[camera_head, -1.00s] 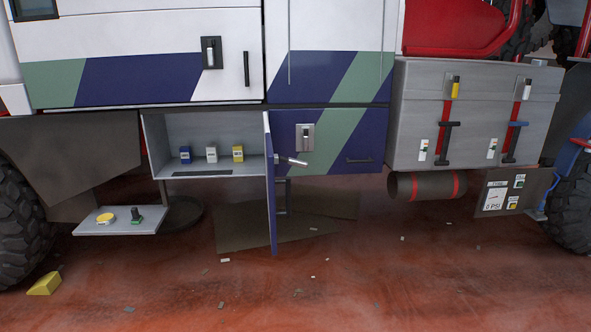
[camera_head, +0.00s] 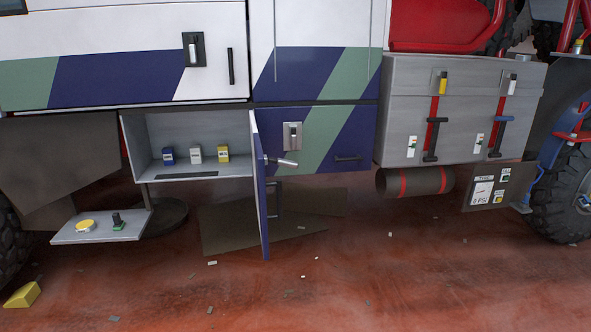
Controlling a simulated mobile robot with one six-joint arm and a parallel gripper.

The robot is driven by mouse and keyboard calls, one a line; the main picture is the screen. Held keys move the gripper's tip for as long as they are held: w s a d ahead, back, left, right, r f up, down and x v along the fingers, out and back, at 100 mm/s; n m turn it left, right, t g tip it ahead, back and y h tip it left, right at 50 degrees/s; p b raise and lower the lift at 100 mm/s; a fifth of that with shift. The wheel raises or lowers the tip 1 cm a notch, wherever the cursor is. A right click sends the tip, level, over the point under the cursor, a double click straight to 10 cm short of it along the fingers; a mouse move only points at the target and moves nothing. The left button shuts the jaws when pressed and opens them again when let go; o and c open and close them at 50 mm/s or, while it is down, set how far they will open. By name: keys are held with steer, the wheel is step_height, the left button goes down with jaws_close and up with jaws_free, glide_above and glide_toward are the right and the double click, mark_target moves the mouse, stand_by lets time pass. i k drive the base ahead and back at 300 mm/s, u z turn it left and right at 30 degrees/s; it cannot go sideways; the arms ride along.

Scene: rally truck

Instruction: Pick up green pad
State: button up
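A small item with a green base and a black upright knob (camera_head: 118,223) sits on the right part of the low grey fold-out shelf (camera_head: 68,235) at the lower left. It is the only small loose-looking green item I can make out, and I cannot tell for sure that it is the green pad. A round yellow item (camera_head: 86,226) sits on the same shelf, to its left. My gripper is not in view.
The open compartment (camera_head: 150,131) above the shelf holds blue (camera_head: 168,156), white (camera_head: 196,155) and yellow (camera_head: 223,154) small boxes. Its blue door (camera_head: 262,200) stands open towards me. A yellow wedge (camera_head: 22,295) lies on the red floor. Small scraps litter the mostly clear floor.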

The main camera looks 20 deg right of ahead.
mark_target(119, 224)
steer(key=u, duration=0.55)
steer(key=k, duration=0.15)
steer(key=z, duration=1.9)
steer(key=k, duration=1.35)
steer(key=u, duration=0.2)
steer(key=i, duration=0.4)
steer(key=u, duration=0.85)
steer(key=i, duration=1.25)
